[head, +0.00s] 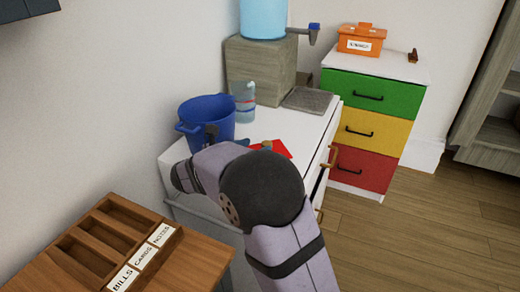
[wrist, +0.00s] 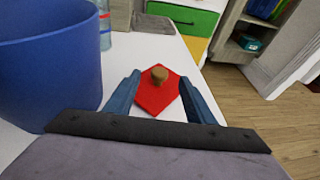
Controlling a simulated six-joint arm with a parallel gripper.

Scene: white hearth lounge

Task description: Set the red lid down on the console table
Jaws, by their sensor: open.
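The red lid (wrist: 155,97) lies flat on the white console table (wrist: 148,48), with a round wooden knob (wrist: 159,73) on top. In the head view the lid (head: 279,148) shows only in part, behind my arm. My gripper (wrist: 162,88) is open, its two blue fingers on either side of the lid, with the knob beyond and between them. The fingers look apart from the knob. In the head view the gripper is mostly hidden by my arm.
A blue bucket (head: 207,118) stands close left of my gripper, with a clear bottle (head: 244,102) behind it. A water dispenser (head: 262,62) and a grey mat (head: 307,99) are at the back. A wooden sorter (head: 112,240) sits on a nearer table.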

